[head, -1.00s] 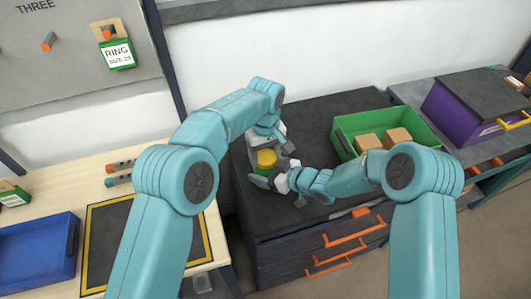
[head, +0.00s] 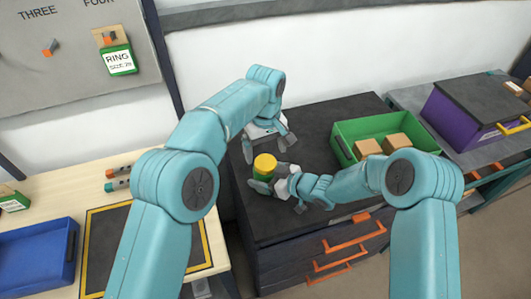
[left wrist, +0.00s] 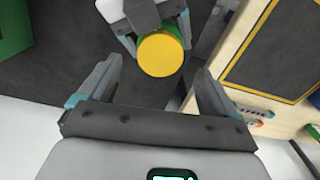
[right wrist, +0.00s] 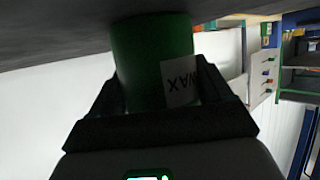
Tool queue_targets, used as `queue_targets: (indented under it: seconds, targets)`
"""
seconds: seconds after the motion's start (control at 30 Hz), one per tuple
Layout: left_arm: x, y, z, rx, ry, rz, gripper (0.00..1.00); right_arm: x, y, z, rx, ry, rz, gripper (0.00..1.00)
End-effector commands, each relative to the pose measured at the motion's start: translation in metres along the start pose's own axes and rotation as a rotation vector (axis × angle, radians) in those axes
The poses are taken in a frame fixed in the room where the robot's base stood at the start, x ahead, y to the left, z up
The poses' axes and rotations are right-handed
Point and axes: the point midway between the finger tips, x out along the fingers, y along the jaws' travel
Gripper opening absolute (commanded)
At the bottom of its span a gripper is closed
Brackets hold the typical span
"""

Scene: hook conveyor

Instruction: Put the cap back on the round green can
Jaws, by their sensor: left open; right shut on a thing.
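The round green can (head: 262,174) stands upright on the dark top of the drawer cabinet, with the yellow cap (head: 265,162) on its top. In the left wrist view the cap (left wrist: 160,55) looks like a flat yellow disc over the can, with a little green at its edge. My right gripper (head: 270,184) is shut on the can's side; the can (right wrist: 150,60) shows a white label reading WAX in the right wrist view. My left gripper (head: 268,146) is open and empty, above and behind the can, apart from the cap. Whether the cap is fully seated is hard to tell.
A green bin (head: 375,130) with cardboard boxes stands to the right on the cabinet (head: 330,115). A purple box (head: 465,112) is farther right. A wooden table (head: 60,195) with a blue tray (head: 35,262) is on the left.

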Motion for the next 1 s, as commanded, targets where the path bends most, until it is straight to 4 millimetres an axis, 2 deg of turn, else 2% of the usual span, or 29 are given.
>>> queue_targets:
  seconds: [0.17,0.2,0.23,0.4,0.53,0.83,1.0]
  targets:
    - [0.000,0.000,0.000,0.000,0.000,0.000,0.91,0.000,0.000,-0.001,-0.001,0.003,0.001,0.00]
    - [0.000,0.000,0.000,-0.002,0.000,0.000,0.87,0.000,0.000,-0.001,-0.001,0.003,0.001,0.00]
    - [-0.002,0.000,0.000,-0.012,0.001,0.000,0.87,0.000,0.001,-0.001,-0.001,0.003,0.001,0.00]
    - [-0.025,0.001,-0.001,-0.192,0.003,0.002,0.87,0.000,0.000,-0.001,-0.001,0.003,0.001,0.00]
    - [-0.035,0.000,-0.001,-0.280,0.002,0.001,0.87,0.000,0.000,-0.001,-0.001,0.003,0.001,0.00]
    - [-0.034,0.000,0.000,-0.284,0.001,-0.001,0.87,0.000,0.000,-0.001,-0.001,0.003,0.001,0.00]
    - [-0.018,0.000,0.000,-0.282,-0.002,-0.004,0.87,0.000,0.000,-0.001,-0.001,0.003,0.001,0.00]
